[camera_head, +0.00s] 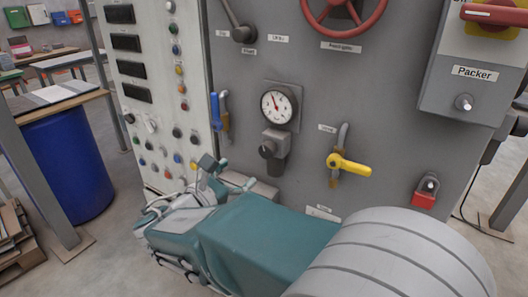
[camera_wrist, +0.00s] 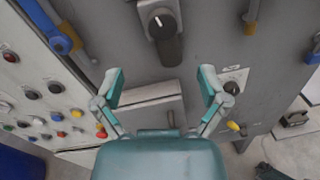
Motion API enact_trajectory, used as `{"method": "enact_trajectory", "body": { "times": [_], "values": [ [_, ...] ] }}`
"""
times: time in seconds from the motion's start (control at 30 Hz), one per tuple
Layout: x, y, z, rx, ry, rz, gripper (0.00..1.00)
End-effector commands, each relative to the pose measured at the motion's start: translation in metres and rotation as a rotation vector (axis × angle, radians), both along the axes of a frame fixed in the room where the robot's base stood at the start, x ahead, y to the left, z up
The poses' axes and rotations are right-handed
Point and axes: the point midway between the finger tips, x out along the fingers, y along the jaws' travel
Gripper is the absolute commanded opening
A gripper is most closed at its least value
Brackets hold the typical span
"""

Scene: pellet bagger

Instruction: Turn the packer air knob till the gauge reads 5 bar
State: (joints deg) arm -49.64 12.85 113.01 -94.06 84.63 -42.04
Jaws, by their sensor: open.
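The round white gauge (camera_head: 278,104) is on the grey panel in the head view. Its needle points up and slightly left; its numbers are too small to read. Just below it is a regulator with a dark round knob (camera_head: 267,149) and a dark bowl under it. In the wrist view the knob (camera_wrist: 158,20) faces me at the top centre, with a white mark near its upper edge. My gripper (camera_wrist: 162,73) is open and empty, its two teal fingers spread below the knob and apart from it. The gauge is outside the wrist view.
A blue-handled valve (camera_head: 216,111) is left of the gauge, and a yellow-handled valve (camera_head: 348,165) is right. A box labelled Packer (camera_head: 474,73) with a small knob juts out at upper right.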

Motion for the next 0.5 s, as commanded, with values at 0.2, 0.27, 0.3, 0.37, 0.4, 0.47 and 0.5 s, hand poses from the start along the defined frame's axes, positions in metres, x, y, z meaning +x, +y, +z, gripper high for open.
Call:
{"method": "enact_trajectory", "body": {
  "times": [0.2, 0.27, 0.3, 0.37, 0.4, 0.47, 0.5],
  "values": [
    [0.032, -0.023, 0.0, 0.003, 0.001, -0.007, 0.93],
    [0.041, -0.029, 0.0, 0.002, 0.001, -0.007, 0.93],
    [0.048, -0.033, -0.001, 0.002, 0.001, -0.007, 0.93],
    [0.056, -0.039, -0.001, 0.002, 0.001, -0.007, 0.93],
    [0.062, -0.042, 0.0, 0.003, 0.001, -0.006, 0.93],
    [0.069, -0.047, 0.0, 0.003, 0.001, -0.007, 0.93],
    [0.073, -0.049, -0.001, 0.003, 0.001, -0.006, 0.93]
  ]
}}
